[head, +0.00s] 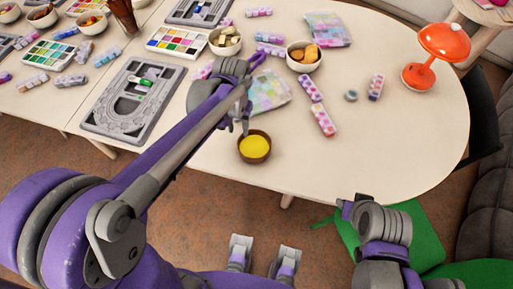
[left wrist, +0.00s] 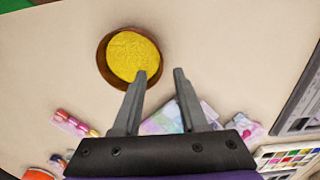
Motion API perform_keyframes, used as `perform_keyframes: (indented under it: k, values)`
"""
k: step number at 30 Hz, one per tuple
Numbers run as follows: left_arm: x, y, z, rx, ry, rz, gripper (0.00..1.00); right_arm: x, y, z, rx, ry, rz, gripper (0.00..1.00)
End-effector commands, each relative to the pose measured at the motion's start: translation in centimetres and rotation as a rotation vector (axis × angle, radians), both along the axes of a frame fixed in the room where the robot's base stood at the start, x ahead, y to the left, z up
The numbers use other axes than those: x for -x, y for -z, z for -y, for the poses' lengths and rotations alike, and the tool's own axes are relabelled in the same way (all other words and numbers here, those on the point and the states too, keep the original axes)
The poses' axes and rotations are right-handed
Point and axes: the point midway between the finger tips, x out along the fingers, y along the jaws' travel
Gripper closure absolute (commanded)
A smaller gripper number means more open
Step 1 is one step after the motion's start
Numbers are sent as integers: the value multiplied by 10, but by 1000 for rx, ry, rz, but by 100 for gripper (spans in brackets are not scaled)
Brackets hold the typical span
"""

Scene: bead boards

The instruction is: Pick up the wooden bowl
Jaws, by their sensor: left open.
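The wooden bowl (head: 255,160) is small, round and brown, filled with something yellow. It stands upright near the front edge of the pale table. In the left wrist view the bowl (left wrist: 104,72) sits up and left of my jaws. My left gripper (head: 246,127) is open and empty, just behind the bowl's far side in the head view. In the left wrist view the left fingertips (left wrist: 160,74) point toward the bowl, and the left finger overlaps its rim in the picture. I cannot tell whether they touch. My right arm shows at the lower right; its jaws do not show.
A pastel board (head: 270,92) lies behind the bowl. A grey bead board (head: 165,80) lies to the left. Bead blocks (head: 322,118) and a food bowl (head: 304,66) lie farther right and back. An orange lamp (head: 418,76) stands at the right. The table's front right is clear.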

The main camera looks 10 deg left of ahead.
Motion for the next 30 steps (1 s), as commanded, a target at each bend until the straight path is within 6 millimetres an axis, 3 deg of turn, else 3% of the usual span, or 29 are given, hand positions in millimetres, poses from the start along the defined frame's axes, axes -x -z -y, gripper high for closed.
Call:
perform_keyframes:
  k: [18,26,27,30]
  values:
    - [0,74,-3,0,0,2,58,1,9,0,0,0,-3,61]
    - [0,78,-3,0,0,2,58,1,9,0,0,0,-3,61]
    - [0,77,-3,0,0,2,60,1,9,0,0,0,-3,61]
    - [0,77,-3,0,0,2,78,1,9,0,0,0,-3,61]
